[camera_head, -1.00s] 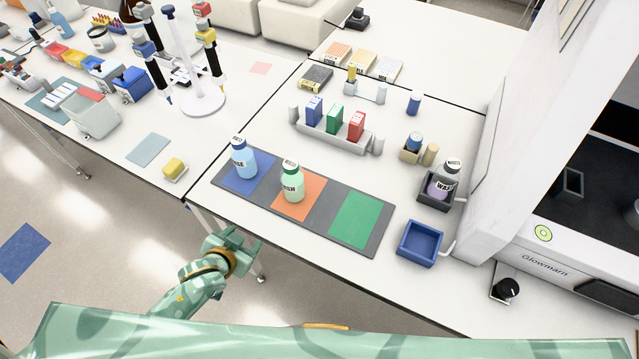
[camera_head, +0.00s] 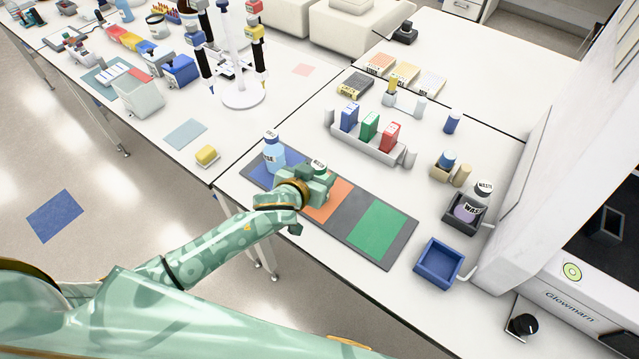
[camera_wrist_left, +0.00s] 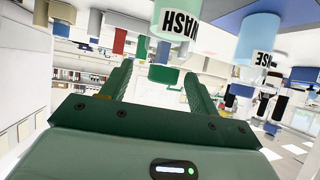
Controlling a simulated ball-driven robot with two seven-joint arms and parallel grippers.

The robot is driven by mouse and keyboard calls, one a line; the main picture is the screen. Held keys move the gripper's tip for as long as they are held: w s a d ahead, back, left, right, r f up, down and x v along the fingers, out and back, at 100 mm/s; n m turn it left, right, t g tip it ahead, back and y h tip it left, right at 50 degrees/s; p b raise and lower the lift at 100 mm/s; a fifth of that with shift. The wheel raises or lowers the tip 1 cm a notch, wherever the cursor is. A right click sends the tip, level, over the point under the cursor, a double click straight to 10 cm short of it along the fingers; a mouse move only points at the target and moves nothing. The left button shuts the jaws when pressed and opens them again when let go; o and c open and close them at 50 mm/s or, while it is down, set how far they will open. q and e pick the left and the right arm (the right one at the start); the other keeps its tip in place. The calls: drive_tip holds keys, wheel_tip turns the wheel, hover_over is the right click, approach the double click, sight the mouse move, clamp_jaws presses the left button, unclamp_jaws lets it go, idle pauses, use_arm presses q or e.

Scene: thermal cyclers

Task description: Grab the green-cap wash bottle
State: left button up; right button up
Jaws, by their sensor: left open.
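The green-cap wash bottle stands on the mat over the orange square; its top (camera_head: 320,168) shows just behind my left gripper (camera_head: 316,186), which hides most of its body. In the left wrist view, which is upside down, the wash bottle (camera_wrist_left: 178,28) has a pale green body, a WASH label and a green cap. The cap appears between the two fingers of my left gripper (camera_wrist_left: 157,75), which is open. I cannot tell whether a finger touches the bottle. My right gripper is not in view.
A blue rinse bottle (camera_head: 274,153) stands close by, left of the wash bottle. The mat (camera_head: 347,218) has a clear green square (camera_head: 377,229) at right. A rack (camera_head: 362,141) with coloured boxes stands behind. A waste bottle (camera_head: 471,201) and blue tray (camera_head: 439,264) are at right.

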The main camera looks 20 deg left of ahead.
use_arm(q)
drive_tip(key=x, duration=0.5)
drive_tip(key=shift+w+a+f+b, duration=0.15)
drive_tip(key=shift+w+a+b, duration=0.1)
drive_tip(key=shift+a+b, duration=0.1)
drive_tip(key=shift+s, duration=0.15)
drive_tip(key=shift+c, duration=1.3)
clamp_jaws()
drive_tip(key=shift+s, duration=0.1)
